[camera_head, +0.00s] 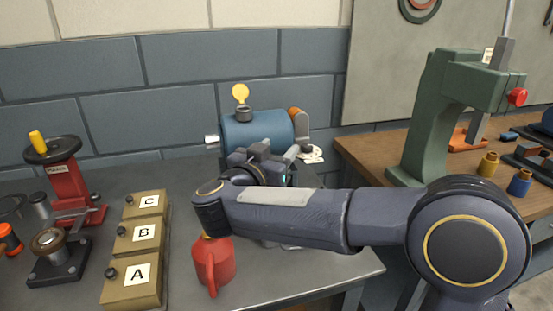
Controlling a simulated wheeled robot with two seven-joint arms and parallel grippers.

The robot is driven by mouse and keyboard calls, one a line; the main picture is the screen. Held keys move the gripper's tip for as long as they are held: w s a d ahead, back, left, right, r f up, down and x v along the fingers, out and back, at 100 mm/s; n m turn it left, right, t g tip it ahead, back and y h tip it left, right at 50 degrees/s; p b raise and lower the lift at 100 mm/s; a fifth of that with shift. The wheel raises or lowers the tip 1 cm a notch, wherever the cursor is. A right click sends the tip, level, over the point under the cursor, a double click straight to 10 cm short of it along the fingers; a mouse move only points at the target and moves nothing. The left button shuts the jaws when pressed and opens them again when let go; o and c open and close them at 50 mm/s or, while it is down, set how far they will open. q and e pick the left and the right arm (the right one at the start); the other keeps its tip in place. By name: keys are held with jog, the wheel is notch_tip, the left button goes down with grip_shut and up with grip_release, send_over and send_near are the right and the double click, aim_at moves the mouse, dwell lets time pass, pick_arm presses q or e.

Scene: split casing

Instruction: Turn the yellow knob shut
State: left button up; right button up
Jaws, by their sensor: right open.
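A flat round yellow knob (240,92) stands upright on a dark fitting on top of the blue casing (255,133), at the back of the grey bench. My right arm reaches in from the right, across the front of the casing. My right gripper (262,153) is in front of the casing, below the knob and apart from it. It is open, and its fingertips are partly hidden against dark parts there. The arm and gripper hide the lower part of the casing. My left gripper is not in view.
A red handwheel device (66,185) with a yellow handle stands at the left. Boxes lettered A, B and C (142,235) and a red can (214,264) stand on the grey bench (320,270). A green press (435,120) stands on the wooden bench at the right.

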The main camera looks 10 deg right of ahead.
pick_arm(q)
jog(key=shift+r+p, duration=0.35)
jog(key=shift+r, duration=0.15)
pick_arm(e)
jog(key=s+a+r, duration=0.2)
jog(key=s+r, duration=0.3)
jog(key=s, duration=0.4)
jog(key=shift+s+a, duration=0.25)
jog(key=shift+s, duration=0.05)
